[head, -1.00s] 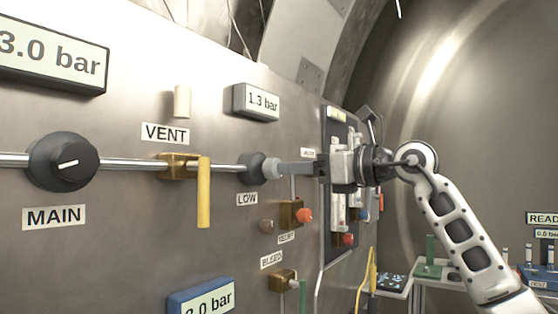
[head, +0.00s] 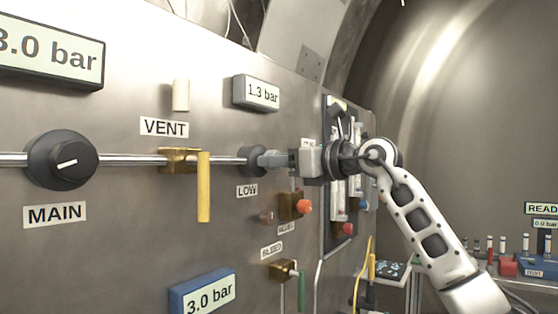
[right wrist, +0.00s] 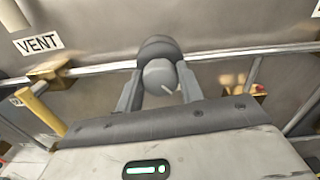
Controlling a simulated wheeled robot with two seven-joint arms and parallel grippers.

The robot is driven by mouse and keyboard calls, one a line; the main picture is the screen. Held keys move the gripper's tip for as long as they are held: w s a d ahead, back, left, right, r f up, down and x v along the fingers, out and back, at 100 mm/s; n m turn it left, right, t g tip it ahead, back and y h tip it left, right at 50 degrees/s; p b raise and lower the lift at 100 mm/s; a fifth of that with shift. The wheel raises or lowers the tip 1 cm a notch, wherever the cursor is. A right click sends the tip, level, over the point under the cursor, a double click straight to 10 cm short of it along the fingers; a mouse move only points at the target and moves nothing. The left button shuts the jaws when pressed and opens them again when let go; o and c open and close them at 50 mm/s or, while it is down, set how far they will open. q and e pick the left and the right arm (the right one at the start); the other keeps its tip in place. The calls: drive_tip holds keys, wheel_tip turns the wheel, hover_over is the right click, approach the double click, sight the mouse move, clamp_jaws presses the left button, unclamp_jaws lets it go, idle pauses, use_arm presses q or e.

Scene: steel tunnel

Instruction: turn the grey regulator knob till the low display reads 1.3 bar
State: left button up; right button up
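The grey regulator knob (right wrist: 160,77), with a pale pointer line, sits on a dark round base on the pipe above the LOW label (head: 247,190). In the head view the fingers partly cover it. The low display (head: 262,93) reads 1.3 bar. My right gripper (right wrist: 160,85) points at the panel, with one finger on each side of the knob. It looks open around the knob, with only narrow gaps; contact is hard to tell. My left gripper is not in view.
The large MAIN knob (head: 62,161) and the yellow VENT lever (head: 204,187) are left of the knob. A valve with an orange-red knob (head: 303,207) is just below right. A blue-framed display (head: 202,292) reads 3.0 bar. Another panel with gauges stands beyond my right wrist.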

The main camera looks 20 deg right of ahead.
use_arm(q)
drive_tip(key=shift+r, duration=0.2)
use_arm(e)
drive_tip(key=shift+m, duration=0.5)
drive_tip(key=o, duration=1)
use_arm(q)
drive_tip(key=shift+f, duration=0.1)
use_arm(e)
drive_tip(key=shift+s+d, duration=0.1)
use_arm(q)
drive_tip(key=b, duration=0.2)
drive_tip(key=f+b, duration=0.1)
drive_tip(key=b, duration=0.1)
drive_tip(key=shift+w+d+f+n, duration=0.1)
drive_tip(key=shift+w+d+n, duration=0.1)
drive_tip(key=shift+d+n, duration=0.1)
use_arm(e)
drive_tip(key=v, duration=1.5)
drive_tip(key=shift+s+d, duration=0.2)
drive_tip(key=shift+s, duration=0.05)
